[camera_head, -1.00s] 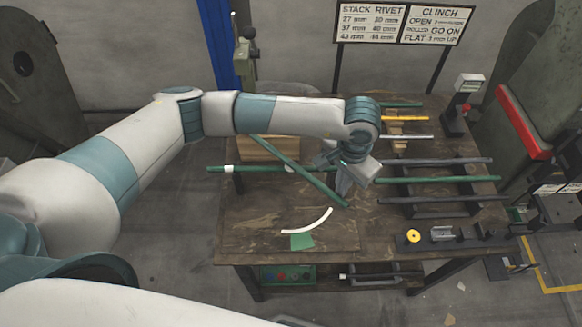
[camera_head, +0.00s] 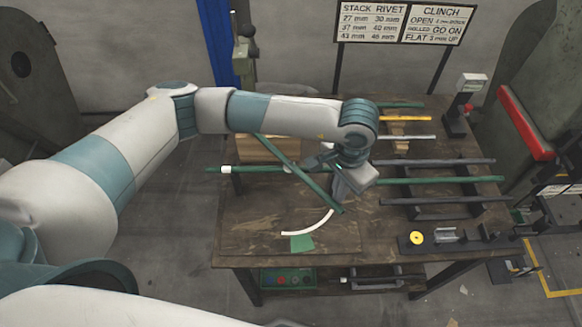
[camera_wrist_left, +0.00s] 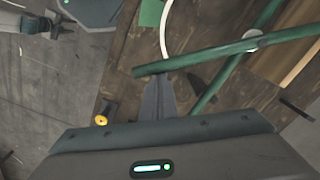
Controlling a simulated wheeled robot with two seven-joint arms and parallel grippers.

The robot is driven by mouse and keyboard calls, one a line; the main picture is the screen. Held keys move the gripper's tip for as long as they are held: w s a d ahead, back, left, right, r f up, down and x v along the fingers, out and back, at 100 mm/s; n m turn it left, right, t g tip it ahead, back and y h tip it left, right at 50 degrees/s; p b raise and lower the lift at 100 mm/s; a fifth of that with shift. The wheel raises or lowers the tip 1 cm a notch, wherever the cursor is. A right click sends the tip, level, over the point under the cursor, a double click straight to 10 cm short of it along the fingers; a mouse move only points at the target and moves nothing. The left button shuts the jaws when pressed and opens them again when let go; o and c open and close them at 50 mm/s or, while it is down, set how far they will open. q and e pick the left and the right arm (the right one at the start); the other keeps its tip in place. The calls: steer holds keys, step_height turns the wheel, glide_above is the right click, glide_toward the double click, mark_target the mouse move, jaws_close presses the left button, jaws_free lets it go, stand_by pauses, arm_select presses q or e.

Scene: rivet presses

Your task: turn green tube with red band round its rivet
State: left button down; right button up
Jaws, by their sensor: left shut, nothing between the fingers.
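A green tube (camera_head: 316,187) slants across a long level green tube (camera_head: 262,169); no red band can be made out on either. In the left wrist view the slanting tube (camera_wrist_left: 200,58) crosses the other tube (camera_wrist_left: 213,92) at a pale round rivet head (camera_wrist_left: 252,37). My left gripper (camera_head: 339,196) is shut and empty at the slanting tube's near end. In the left wrist view its shut fingertips (camera_wrist_left: 158,80) are against or just beside the tube's side, not around it; contact is hard to tell. My right gripper is not in view.
A white curved line (camera_head: 312,224) and a green patch (camera_head: 302,243) lie on the wooden table (camera_head: 245,225). Tubes on racks (camera_head: 440,205) fill the right side. A yellow disc (camera_head: 416,238) sits at the front right. The front left tabletop is clear.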

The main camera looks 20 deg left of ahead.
arm_select(q)
steer(key=shift+s+a+f+m+b, duration=0.1)
steer(key=shift+s+a+m+b, duration=0.2)
steer(key=shift+s+m+b, duration=0.35)
steer(key=shift+s+a+b, duration=0.25)
steer(key=shift+s+b, duration=0.05)
steer(key=shift+b, duration=0.4)
steer(key=shift+w+d+b, duration=0.15)
steer(key=shift+w+b, duration=0.1)
steer(key=shift+b, duration=0.1)
steer(key=shift+w+d+b, duration=0.35)
steer(key=shift+w+b, duration=0.3)
steer(key=shift+b, duration=0.05)
